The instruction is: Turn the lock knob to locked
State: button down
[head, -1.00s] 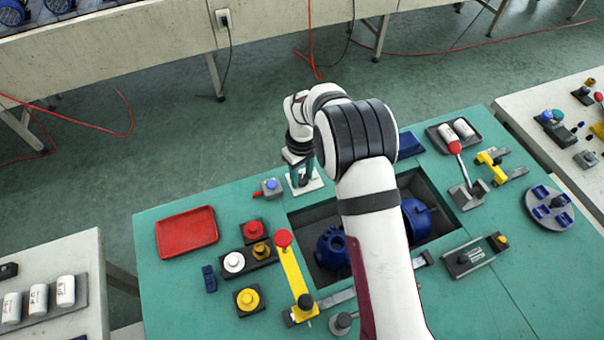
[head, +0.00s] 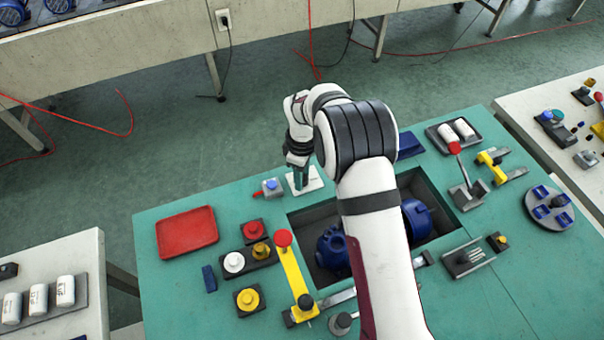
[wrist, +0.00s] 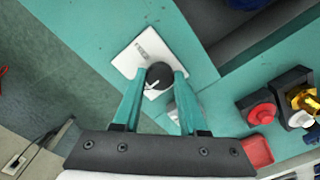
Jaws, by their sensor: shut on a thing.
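The lock knob (wrist: 160,74) is a round dark knob with a white mark on its top, which points toward the lower left in the wrist view. It stands on a white plate (wrist: 135,55) with a small dark printed label near one corner. My gripper (wrist: 160,77) has its two teal fingers on either side of the knob and is shut on it. In the head view my gripper (head: 299,179) reaches down at the white plate (head: 314,182), near the table's far edge. The knob is hidden there. The label is too small to read.
A blue button (head: 271,184) on a grey base stands just left of the plate. The table opening with a blue pump (head: 332,248) lies in front. A red tray (head: 187,232) and red, white and yellow buttons are at left; a red-topped lever (head: 455,148) is at right.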

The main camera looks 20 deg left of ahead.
dwell(0.3)
jog(key=shift+c, duration=2.3)
grip_release()
jog(key=shift+r, duration=0.1)
notch_tip(320, 180, up, 16)
jog(key=shift+f, duration=0.2)
